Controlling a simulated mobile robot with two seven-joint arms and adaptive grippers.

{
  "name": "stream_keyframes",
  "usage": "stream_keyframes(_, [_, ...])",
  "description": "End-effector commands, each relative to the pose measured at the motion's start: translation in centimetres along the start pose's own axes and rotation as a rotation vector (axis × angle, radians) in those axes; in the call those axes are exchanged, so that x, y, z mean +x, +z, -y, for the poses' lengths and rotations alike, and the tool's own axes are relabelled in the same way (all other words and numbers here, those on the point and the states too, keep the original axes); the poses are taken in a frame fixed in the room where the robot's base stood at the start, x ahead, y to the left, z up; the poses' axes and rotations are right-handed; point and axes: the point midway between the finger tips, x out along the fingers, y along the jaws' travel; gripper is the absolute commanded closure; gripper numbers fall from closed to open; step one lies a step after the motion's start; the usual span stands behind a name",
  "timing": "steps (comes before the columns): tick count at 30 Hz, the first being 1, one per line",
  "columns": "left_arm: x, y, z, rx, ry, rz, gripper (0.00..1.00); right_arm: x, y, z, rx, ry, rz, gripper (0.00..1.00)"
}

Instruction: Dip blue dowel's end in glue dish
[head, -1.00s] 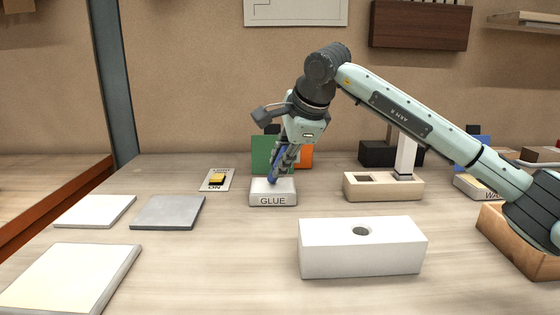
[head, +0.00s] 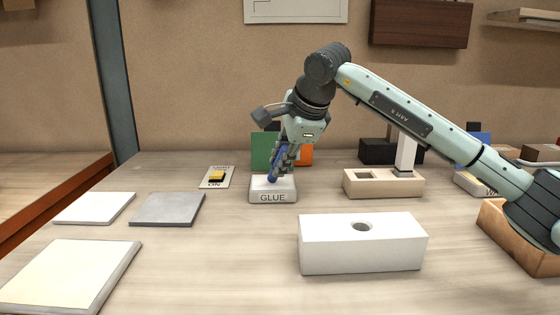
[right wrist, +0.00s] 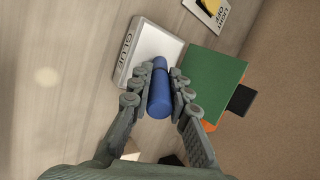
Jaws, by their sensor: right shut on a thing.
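The blue dowel (head: 273,173) is held tilted in my right gripper (head: 281,160), which is shut on it. Its lower end is over the glue dish (head: 273,196), a pale box marked GLUE. In the right wrist view the blue dowel (right wrist: 159,92) sits between both fingers of my right gripper (right wrist: 160,88), and its far end overlaps the inside of the glue dish (right wrist: 128,56). I cannot tell whether the end touches the glue. My left gripper is not in view.
A white block with a hole (head: 362,247) stands in front. A beige slotted block (head: 383,188) is right of the dish. A light switch plate (head: 216,178) and flat panels (head: 168,210) lie left. A green panel (head: 261,152) stands behind the dish.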

Motion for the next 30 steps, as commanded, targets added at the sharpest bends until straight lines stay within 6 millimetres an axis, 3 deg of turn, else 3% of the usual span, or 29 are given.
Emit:
stream_keyframes(8, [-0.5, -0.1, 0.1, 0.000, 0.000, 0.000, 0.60, -0.5, 0.1, 0.3, 0.000, 0.003, -0.001, 1.00])
stream_keyframes(30, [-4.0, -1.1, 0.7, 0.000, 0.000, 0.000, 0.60, -5.5, 1.0, 3.6, 0.000, 0.001, -0.001, 1.00])
